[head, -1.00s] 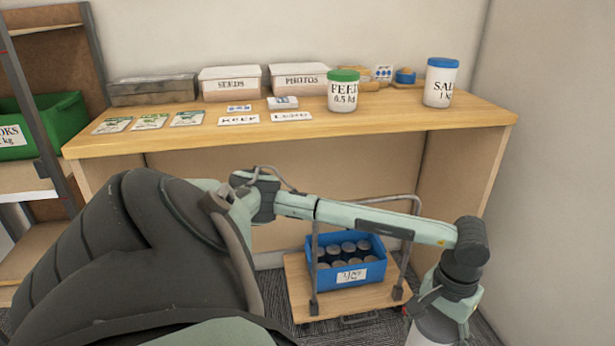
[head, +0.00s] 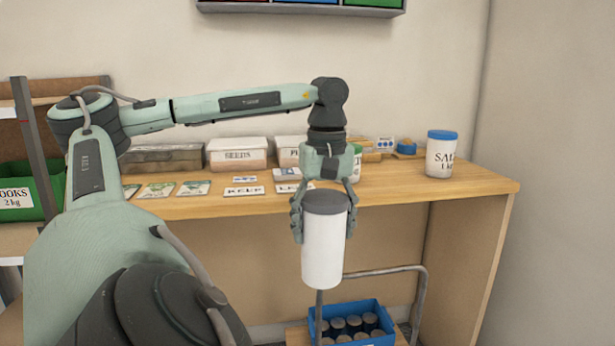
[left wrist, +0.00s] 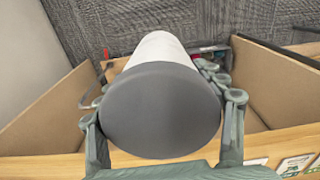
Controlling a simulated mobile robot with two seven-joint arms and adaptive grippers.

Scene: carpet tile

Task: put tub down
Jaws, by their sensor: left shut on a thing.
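A white tub with a dark grey lid (head: 323,250) hangs upright in front of the table's front edge in the head view. My left gripper (head: 324,222) is shut on it from above, with fingers on both sides near the lid. In the left wrist view the tub's grey lid (left wrist: 161,110) fills the middle, between the fingers (left wrist: 163,112). The side of the tub facing me shows no label. The wooden table (head: 400,197) stands behind it. My right gripper is not in view.
On the table stand a blue-lidded SALT-like tub (head: 441,157), a SEEDS box (head: 238,156), seed packets and KEEP card (head: 244,190). A green-lidded tub is mostly hidden behind my gripper. Below, a trolley carries a blue crate (head: 318,322) of cans. Table space right of my gripper is clear.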

